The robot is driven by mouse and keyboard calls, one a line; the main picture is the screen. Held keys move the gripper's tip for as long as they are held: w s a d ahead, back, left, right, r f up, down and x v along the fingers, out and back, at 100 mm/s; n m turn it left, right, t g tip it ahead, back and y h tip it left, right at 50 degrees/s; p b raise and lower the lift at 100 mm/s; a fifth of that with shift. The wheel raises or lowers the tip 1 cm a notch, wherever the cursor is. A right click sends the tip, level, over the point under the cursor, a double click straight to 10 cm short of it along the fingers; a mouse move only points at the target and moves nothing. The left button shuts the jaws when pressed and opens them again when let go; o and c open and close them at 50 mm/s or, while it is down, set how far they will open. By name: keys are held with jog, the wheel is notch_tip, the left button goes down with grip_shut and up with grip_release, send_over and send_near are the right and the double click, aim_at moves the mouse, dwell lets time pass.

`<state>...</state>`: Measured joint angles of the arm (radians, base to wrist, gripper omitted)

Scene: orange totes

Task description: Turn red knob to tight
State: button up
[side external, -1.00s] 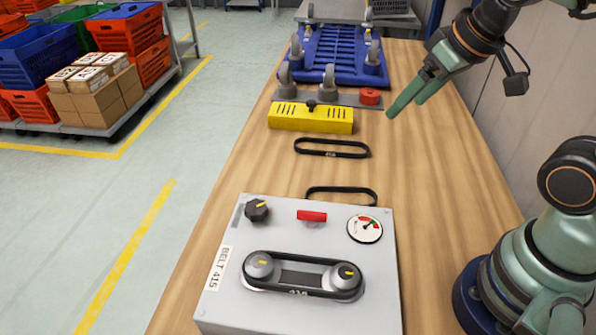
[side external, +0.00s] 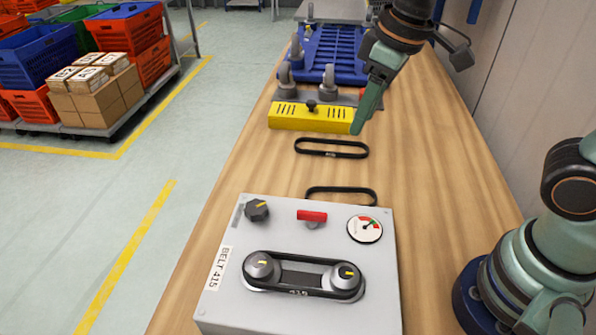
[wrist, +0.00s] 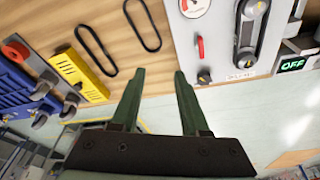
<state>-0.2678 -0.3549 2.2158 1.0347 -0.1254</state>
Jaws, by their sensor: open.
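The red knob (side external: 312,216) is a short red bar on the top face of the grey box (side external: 225,300), between a black knob (side external: 257,211) and a round gauge (side external: 365,228). It also shows in the wrist view as a red handle (wrist: 200,48). A black belt (side external: 318,289) runs around two grey pulleys nearer the front of the box. My gripper (side external: 357,130) is above the table by the right end of the yellow block, well behind the red knob. In the wrist view my gripper's fingers (wrist: 159,72) are apart, with nothing between them.
Two loose black belts lie on the table, one by the yellow block (side external: 310,119) and one (side external: 341,189) behind the box. The wooden table right of the belts is clear. A display reading OFF (wrist: 292,65) shows in the wrist view.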

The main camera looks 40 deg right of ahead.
aim_at(312, 213)
jog(key=a+f+n+g, duration=0.3)
jog(key=a+f+n, duration=0.1)
jog(key=a, duration=0.6)
jog(key=shift+h, duration=0.4)
notch_tip(312, 213, down, 11)
jog(key=shift+f, duration=0.2)
grip_shut()
